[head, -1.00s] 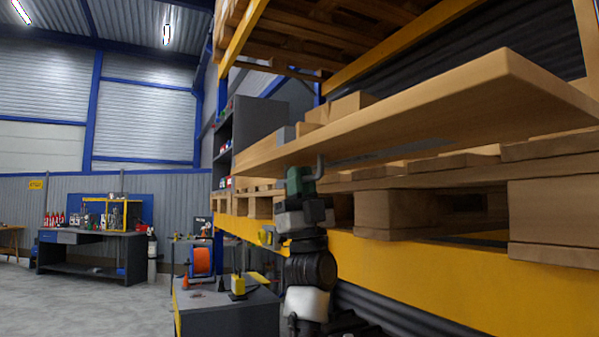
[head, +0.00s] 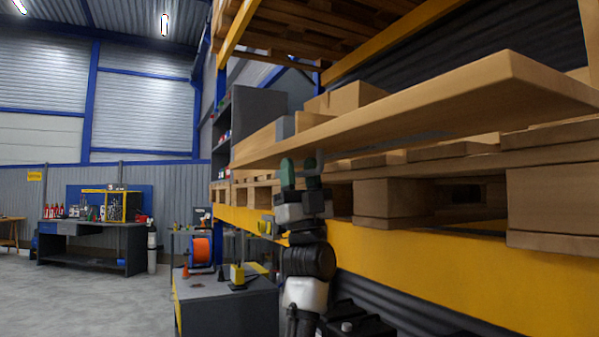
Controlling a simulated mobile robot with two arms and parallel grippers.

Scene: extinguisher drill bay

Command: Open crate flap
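The crate flap (head: 430,108) is a long light-wood board that juts toward me from the crate on the rack, roughly level, with its underside showing. A small grey handle (head: 320,159) shows at its lower edge, partly hidden by my fingers. My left gripper (head: 299,174) points up just below this edge. Its two green-padded fingers stand apart with a gap between them, and I see nothing held. I cannot tell whether a finger touches the flap or handle. The crate's inside (head: 346,97) shows only in part above the flap. My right gripper is out of view.
Wooden pallets (head: 395,200) rest on a yellow rack beam (head: 430,275) close on the right. A workbench (head: 92,245) is farther back; the floor at left is clear.

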